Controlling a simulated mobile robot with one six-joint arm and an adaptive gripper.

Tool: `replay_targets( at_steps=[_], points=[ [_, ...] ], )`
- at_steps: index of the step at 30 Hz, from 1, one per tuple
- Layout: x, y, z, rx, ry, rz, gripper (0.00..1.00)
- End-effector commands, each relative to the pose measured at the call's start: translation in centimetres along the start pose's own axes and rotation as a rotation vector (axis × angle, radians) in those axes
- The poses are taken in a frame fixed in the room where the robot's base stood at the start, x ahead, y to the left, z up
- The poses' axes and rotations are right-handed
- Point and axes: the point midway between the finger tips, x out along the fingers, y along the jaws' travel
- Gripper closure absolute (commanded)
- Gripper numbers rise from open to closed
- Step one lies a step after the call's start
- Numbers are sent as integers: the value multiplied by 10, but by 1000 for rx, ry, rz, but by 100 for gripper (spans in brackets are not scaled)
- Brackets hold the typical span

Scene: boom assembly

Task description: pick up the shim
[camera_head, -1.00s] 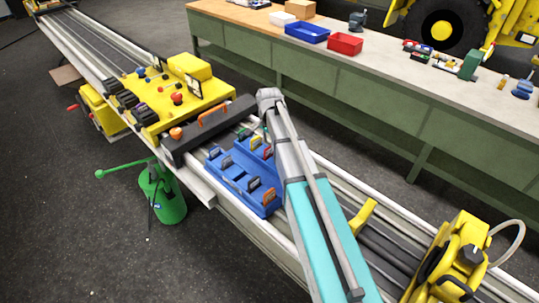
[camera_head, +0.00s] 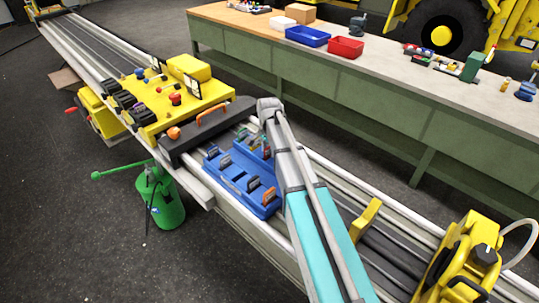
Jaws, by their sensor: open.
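A blue tray (camera_head: 232,178) sits on the boom rails at the middle of the view. Several small upright pieces stand in its slots, among them a dark grey piece (camera_head: 225,162) and an orange-edged piece (camera_head: 269,195). I cannot tell which of them is the shim. My arm comes up from the bottom, with grey and turquoise links, and bends at a grey joint just above the tray's right side. It covers part of the tray. My gripper is hidden behind the arm or too small to make out.
A black bar with an orange handle (camera_head: 212,122) lies beside the tray, near the yellow control box (camera_head: 182,98). A yellow bracket (camera_head: 366,219) and yellow machine (camera_head: 462,262) stand right along the rails. A green canister (camera_head: 168,205) stands on the floor. A long workbench (camera_head: 400,85) runs behind.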

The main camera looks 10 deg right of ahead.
Motion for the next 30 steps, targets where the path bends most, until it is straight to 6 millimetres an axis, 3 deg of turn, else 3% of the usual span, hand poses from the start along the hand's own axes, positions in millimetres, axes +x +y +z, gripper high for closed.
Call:
replay_targets(
  at_steps=[11, 18, 19, 30],
  points=[
    [0, 0, 0, 0, 0, 0, 53],
    [0, 0, 0, 0, 0, 0, 98],
    [0, 0, 0, 0, 0, 0, 100],
    [0, 0, 0, 0, 0, 0, 100]
  ],
)
